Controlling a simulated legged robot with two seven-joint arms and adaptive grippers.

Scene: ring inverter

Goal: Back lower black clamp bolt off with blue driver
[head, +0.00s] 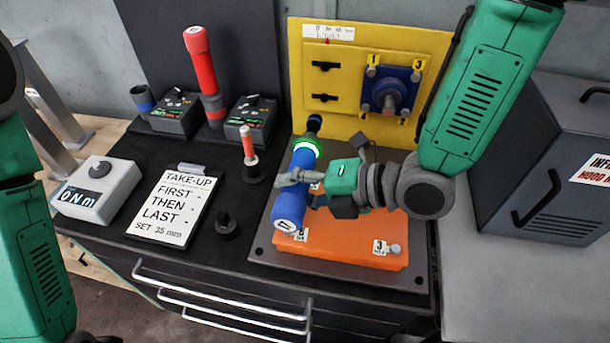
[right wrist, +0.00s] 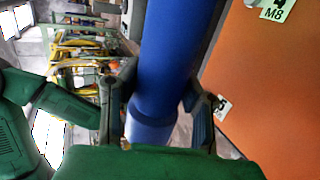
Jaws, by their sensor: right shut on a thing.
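The blue driver (head: 291,207) leans over the orange block, with a lit green ring and a dark tip at its far end. My right gripper (head: 301,189) is shut around its body; the right wrist view shows the driver (right wrist: 172,45) between both fingers. The lower black clamp (head: 324,98) is on the left of the yellow plate (head: 355,135), below the upper black clamp (head: 326,67). The driver's tip shows just below the lower clamp in the picture; I cannot tell whether it touches the plate. My left forearm is at the left edge; its gripper is out of view.
The orange block (head: 345,252) lies on a dark tray under the driver. A torque meter (head: 98,190) and sign (head: 170,207) lie further left. A grey cabinet (head: 545,150) stands right.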

